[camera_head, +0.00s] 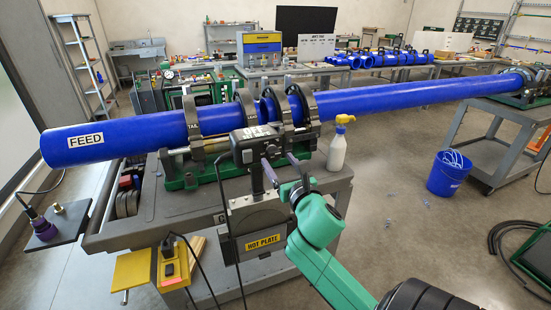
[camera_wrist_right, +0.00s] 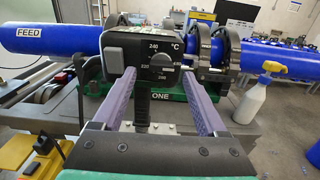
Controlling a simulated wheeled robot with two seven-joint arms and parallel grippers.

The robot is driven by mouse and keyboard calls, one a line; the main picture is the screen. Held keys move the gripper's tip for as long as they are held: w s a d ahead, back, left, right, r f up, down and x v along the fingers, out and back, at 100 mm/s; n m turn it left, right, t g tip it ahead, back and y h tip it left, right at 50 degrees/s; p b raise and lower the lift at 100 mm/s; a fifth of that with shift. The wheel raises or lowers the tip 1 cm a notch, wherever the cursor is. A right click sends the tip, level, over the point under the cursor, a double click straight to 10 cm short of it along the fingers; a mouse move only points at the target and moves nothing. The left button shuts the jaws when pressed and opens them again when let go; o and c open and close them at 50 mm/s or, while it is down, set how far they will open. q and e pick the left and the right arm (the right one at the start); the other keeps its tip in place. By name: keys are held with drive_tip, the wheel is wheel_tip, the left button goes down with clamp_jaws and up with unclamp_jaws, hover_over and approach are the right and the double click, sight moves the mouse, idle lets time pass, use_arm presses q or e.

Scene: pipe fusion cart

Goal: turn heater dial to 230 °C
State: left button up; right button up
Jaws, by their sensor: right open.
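The heater's dark control box (camera_head: 250,146) sits at the top of the hot plate unit (camera_head: 258,218), in front of the blue pipe. In the right wrist view the box (camera_wrist_right: 125,52) faces me with its round dark dial (camera_wrist_right: 160,60). White marks around the dial include 240 at the top and °C to its right. Other numbers are small, and I cannot tell the exact setting. My right gripper (camera_head: 279,166) is open, just in front of the box. In the wrist view its purple fingers (camera_wrist_right: 138,72) stand wide apart with the dial between them, not gripped. My left gripper is not visible.
A long blue pipe (camera_head: 400,95) marked FEED lies in the clamps above the cart (camera_head: 110,235). A spray bottle (camera_head: 337,150) stands right of the heater. A blue bucket (camera_head: 449,174) stands on the floor.

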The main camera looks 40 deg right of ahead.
sight(274, 154)
drive_tip(key=x, duration=0.3)
drive_tip(key=shift+d, duration=0.15)
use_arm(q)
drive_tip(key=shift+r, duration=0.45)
use_arm(e)
drive_tip(key=c, duration=0.4)
clamp_jaws()
